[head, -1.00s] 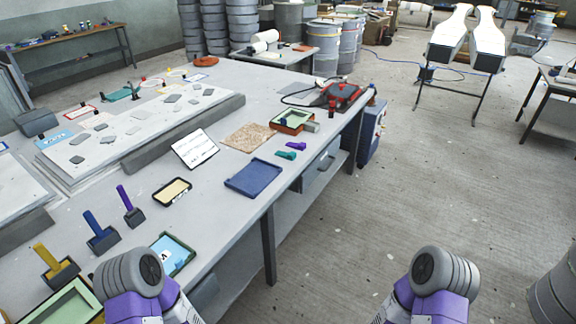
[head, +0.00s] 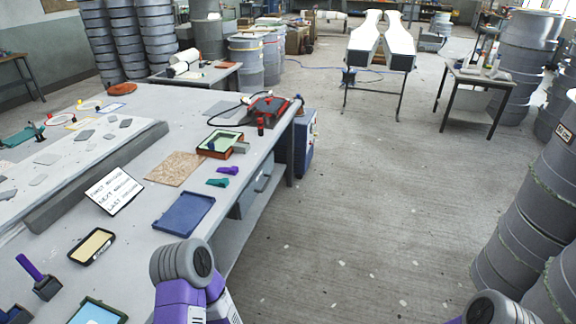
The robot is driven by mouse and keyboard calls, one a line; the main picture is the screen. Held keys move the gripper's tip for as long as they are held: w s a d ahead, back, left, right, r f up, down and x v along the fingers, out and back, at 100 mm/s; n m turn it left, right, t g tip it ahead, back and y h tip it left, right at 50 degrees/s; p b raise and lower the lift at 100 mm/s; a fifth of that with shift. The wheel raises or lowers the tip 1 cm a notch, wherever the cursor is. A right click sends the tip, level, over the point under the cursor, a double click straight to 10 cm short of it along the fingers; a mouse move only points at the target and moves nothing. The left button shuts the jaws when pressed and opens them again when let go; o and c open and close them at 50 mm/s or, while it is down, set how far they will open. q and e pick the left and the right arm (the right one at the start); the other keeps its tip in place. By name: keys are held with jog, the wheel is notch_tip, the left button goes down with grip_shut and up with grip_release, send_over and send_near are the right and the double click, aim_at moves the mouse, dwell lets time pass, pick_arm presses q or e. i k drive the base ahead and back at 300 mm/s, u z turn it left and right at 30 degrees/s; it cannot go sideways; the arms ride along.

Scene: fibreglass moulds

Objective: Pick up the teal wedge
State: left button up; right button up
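The teal wedge (head: 217,182) lies on the grey workbench (head: 150,235), near its right edge. A purple wedge (head: 228,170) lies just behind it, close beside it. The blue tray (head: 184,212) is in front of the teal wedge, a little to its left. Only rounded grey and purple parts of my two arms show at the bottom of the head view. Neither gripper is in view, and nothing touches the teal wedge.
A green-and-red tray (head: 217,143) and a red machine (head: 268,108) stand farther back on the bench. A chipboard square (head: 175,168) and a text card (head: 114,190) lie to the left. Grey drums (head: 520,225) stand at the right. The floor between is open.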

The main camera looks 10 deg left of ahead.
aim_at(224, 182)
jog(key=z, duration=0.45)
jog(key=i, duration=1.95)
jog(key=u, duration=1.3)
jog(key=i, duration=0.9)
jog(key=u, duration=0.9)
